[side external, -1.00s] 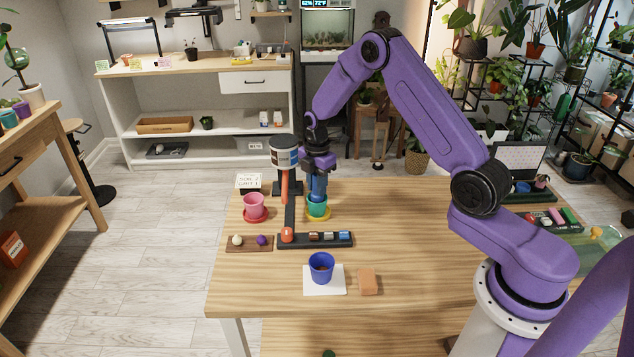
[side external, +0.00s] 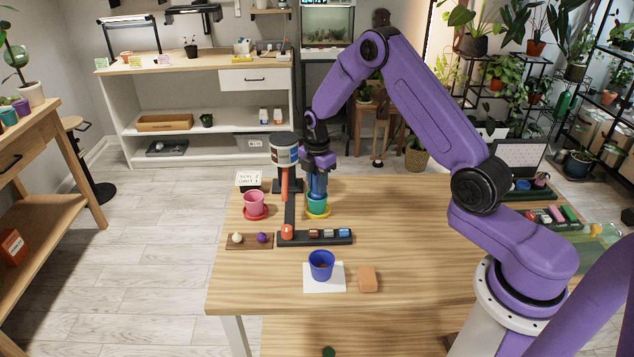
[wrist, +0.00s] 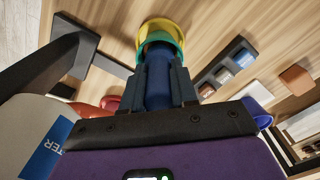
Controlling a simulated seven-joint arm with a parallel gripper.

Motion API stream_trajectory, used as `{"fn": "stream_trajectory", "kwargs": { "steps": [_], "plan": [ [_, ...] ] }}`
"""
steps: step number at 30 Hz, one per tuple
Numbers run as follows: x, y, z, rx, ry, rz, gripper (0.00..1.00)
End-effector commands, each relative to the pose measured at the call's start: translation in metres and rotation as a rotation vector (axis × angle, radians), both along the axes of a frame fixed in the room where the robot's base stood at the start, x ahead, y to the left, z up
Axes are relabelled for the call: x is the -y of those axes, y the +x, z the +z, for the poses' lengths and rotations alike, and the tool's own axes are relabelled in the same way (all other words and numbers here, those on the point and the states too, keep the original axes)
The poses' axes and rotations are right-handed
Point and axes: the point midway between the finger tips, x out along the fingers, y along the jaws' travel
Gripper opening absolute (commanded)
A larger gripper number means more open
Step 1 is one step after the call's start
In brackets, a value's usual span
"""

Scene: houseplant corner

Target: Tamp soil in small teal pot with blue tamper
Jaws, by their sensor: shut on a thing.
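The small teal pot (side external: 316,203) stands on a yellow saucer (side external: 318,215) near the far side of the table. My gripper (side external: 318,174) is directly above the pot, shut on the blue tamper (side external: 318,189), which is upright. The tamper's lower end is in the pot's mouth. In the wrist view, the blue tamper (wrist: 158,82) sits between the fingers of my gripper (wrist: 158,75), with the teal pot (wrist: 162,40) and yellow saucer (wrist: 163,24) beyond it. The soil surface and the tamper's contact with it are hidden.
A stand holding a labelled cylinder (side external: 284,153) is close left of my gripper. A pink pot (side external: 254,202) is farther left. A black rack (side external: 330,237) lies in front. A blue pot (side external: 321,262) and orange block (side external: 367,279) are nearer; the table's right middle is clear.

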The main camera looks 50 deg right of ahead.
Motion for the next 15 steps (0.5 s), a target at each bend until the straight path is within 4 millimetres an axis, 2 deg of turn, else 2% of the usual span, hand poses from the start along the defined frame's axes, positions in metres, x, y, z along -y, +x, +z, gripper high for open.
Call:
{"fn": "stream_trajectory", "kwargs": {
  "steps": [15],
  "plan": [
    [0.0001, 0.0003, -0.0051, 0.001, 0.000, 0.000, 0.00]
  ]
}}
